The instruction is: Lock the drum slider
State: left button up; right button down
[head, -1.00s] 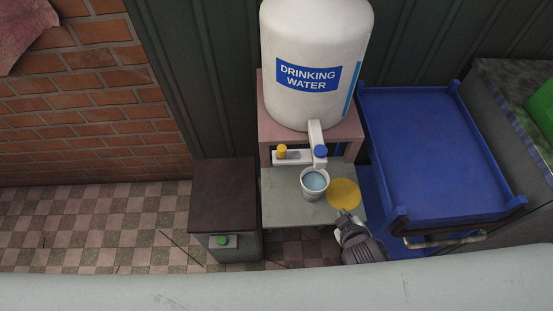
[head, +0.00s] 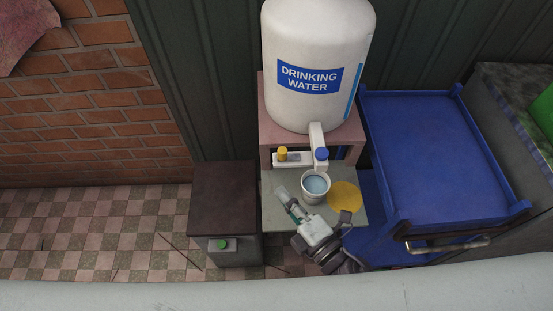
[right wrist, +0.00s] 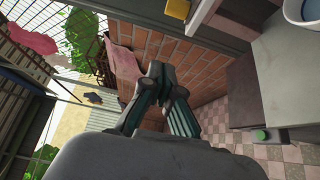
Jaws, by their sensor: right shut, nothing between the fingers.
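The white drum (head: 317,45) labelled "DRINKING WATER" stands on a pinkish stand. Below it is a white horizontal slider bar (head: 294,159) with a yellow knob (head: 282,154) at its left part. A white tap (head: 317,136) with a blue knob (head: 321,154) is at its right. My right gripper (head: 283,195) is shut and empty, in front of and below the slider bar, left of the cup, apart from the knob. In the right wrist view the shut fingers (right wrist: 162,85) point toward the brick wall; a yellow block, probably the knob (right wrist: 178,8), is at the top edge. My left gripper is not in view.
A white cup of water (head: 315,188) stands under the tap, close to my right gripper. A yellow disc (head: 344,196) lies beside it on the grey shelf (head: 270,213). A dark box (head: 222,188) with a green button (head: 222,244) is left; a blue cart (head: 425,140) is right.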

aim_at(287, 155)
jog(key=p+x, duration=0.3)
jog(key=x, duration=0.7)
jog(key=d, duration=0.2)
jog(key=w+d, duration=0.1)
jog(key=d, duration=0.1)
jog(key=shift+p, duration=0.4)
jog(key=d, duration=0.3)
jog(key=shift+d, duration=0.25)
